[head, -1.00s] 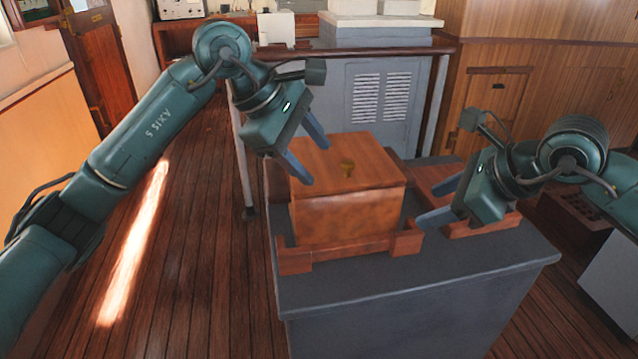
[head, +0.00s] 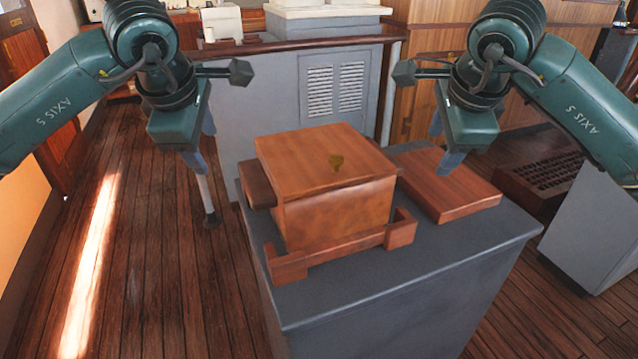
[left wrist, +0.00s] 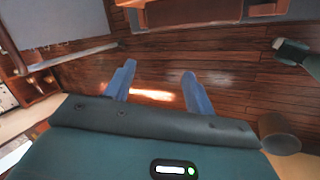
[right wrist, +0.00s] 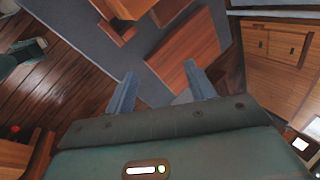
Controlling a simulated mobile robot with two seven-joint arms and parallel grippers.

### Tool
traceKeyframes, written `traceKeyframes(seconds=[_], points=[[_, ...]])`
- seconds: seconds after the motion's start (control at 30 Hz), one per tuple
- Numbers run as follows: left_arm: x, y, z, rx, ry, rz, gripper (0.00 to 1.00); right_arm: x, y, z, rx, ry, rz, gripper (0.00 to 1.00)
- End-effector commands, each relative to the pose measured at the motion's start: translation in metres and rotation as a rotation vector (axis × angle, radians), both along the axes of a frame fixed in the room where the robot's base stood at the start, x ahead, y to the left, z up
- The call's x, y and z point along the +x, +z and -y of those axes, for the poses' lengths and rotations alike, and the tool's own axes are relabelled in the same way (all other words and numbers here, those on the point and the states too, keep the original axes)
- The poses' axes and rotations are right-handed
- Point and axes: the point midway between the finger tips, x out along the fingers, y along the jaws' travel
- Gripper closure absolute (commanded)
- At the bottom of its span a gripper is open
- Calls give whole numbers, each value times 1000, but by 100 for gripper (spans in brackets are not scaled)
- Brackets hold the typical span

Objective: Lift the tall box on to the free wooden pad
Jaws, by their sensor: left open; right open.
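The tall wooden box (head: 335,215) stands upright on the grey counter, within a low wooden cradle (head: 345,248) with raised corners. A dark mark is on its lid. The free wooden pad (head: 447,186) lies flat and bare on the counter to the right of the box. My left gripper (head: 207,152) is open and empty, left of the box and apart from it; its fingers (left wrist: 160,88) show over the floor. My right gripper (head: 445,152) is open and empty above the pad, which also shows in the right wrist view (right wrist: 190,50).
The grey counter (head: 420,280) has bare top in front of the pad. A rail (head: 290,46) and a grey cabinet with vents (head: 335,90) stand behind. Plank floor (head: 150,270) lies open at the left.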

Motion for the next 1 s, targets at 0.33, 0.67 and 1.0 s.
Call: traceKeyframes(seconds=[0.33,0.67,1.0], points=[[24,-51,0,0,0,-6,45,24,-52,0,0,-1,-6,45],[54,-107,0,0,-1,-5,45,54,-108,0,1,0,-5,45],[62,-122,14,0,-2,0,45,62,-123,-14,1,2,0,45]])
